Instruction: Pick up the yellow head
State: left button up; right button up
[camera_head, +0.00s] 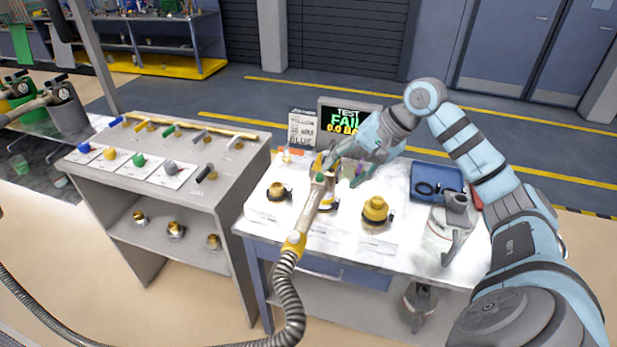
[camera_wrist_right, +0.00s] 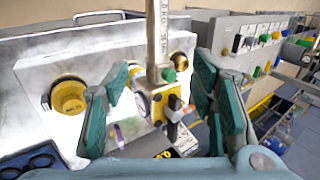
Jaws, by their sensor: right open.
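My right gripper (camera_head: 341,168) is open above the back of the white work table. In the right wrist view its green-padded fingers (camera_wrist_right: 160,105) stand either side of a yellow head (camera_wrist_right: 167,103), apart from it as far as I can tell. The yellow head (camera_head: 319,163) sits at the top of a pale wand, partly hidden by the gripper in the head view. The wand's lower end has a yellow collar (camera_head: 294,244) joined to a grey ribbed hose (camera_head: 290,298). My left gripper is not in view.
A domed yellow fitting (camera_head: 375,209) and a brass fitting (camera_head: 278,192) stand on the white table. A blue tray (camera_head: 437,182) lies at right. A screen (camera_head: 349,118) reads TEST FAIL. A grey bench (camera_head: 246,160) at left holds coloured caps and handles.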

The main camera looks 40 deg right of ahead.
aim_at(317, 198)
jog(key=x, duration=0.3)
jog(key=s+x, duration=0.1)
jog(key=x, duration=0.3)
jog(key=shift+a+f+p, duration=0.2)
jog(key=shift+a+p, duration=0.05)
jog(key=shift+p, duration=0.1)
jog(key=x, duration=0.6)
jog(key=shift+w+d+f, duration=0.1)
jog(key=shift+w+f, duration=0.05)
jog(key=shift+w, duration=0.35)
jog(key=shift+s, duration=0.2)
jog(key=shift+c, duration=0.7)
jog(key=shift+s, duration=0.1)
jog(key=c, duration=0.3)
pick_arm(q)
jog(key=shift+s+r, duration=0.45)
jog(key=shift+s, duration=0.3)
pick_arm(e)
grip_shut()
jog(key=shift+r, duration=0.2)
